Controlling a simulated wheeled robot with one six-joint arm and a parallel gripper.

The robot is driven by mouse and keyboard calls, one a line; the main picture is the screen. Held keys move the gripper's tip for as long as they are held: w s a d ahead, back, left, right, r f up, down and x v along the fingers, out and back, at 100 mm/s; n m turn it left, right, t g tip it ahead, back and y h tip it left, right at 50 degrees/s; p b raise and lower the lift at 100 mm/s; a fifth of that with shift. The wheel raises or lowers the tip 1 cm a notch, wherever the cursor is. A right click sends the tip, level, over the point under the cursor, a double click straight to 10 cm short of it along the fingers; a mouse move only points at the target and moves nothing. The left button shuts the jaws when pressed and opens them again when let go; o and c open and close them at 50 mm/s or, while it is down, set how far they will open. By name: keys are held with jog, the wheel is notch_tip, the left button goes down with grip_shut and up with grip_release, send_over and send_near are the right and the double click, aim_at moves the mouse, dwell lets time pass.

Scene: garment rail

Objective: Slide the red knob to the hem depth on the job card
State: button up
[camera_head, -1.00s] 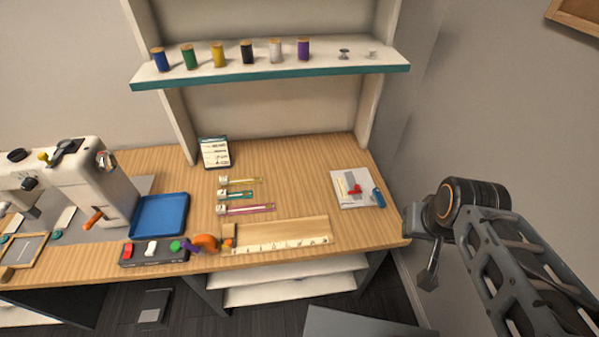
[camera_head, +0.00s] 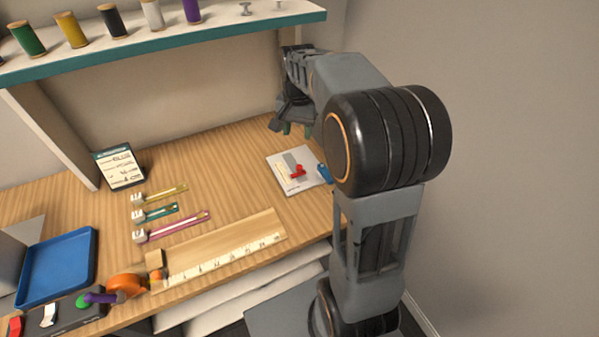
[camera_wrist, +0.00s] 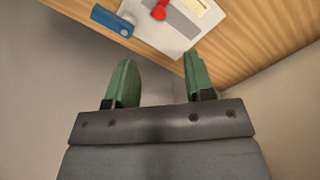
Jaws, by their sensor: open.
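The red knob (camera_head: 297,171) sits on a grey gauge piece (camera_head: 290,160) lying on a white sheet or pad (camera_head: 280,182) at the right of the table. The knob (camera_wrist: 159,11) also shows at the top of the wrist view. A job card (camera_head: 120,166) with handwritten lines leans at the back left; its writing is too small to read. My gripper (camera_head: 296,130) is behind and above the pad in the head view. In the wrist view its green fingers (camera_wrist: 157,85) are apart with nothing between them, short of the knob.
A blue object (camera_head: 324,174) lies at the pad's right edge. Several coloured gauges (camera_head: 175,227), a wooden ruler board (camera_head: 225,250), a blue tray (camera_head: 58,268) and an orange item (camera_head: 127,286) are further left. A shelf with thread spools (camera_head: 150,40) overhangs the back.

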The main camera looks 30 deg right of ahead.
aim_at(299, 166)
jog(key=shift+m, duration=0.3)
jog(key=f, duration=0.5)
jog(key=f+b, duration=0.1)
jog(key=f, duration=0.3)
jog(key=f+b, duration=0.1)
jog(key=f, duration=0.4)
jog(key=shift+w+d+f, duration=0.3)
jog(key=shift+w+d, duration=0.05)
jog(key=shift+d, duration=0.05)
jog(key=shift+c, duration=0.3)
grip_shut()
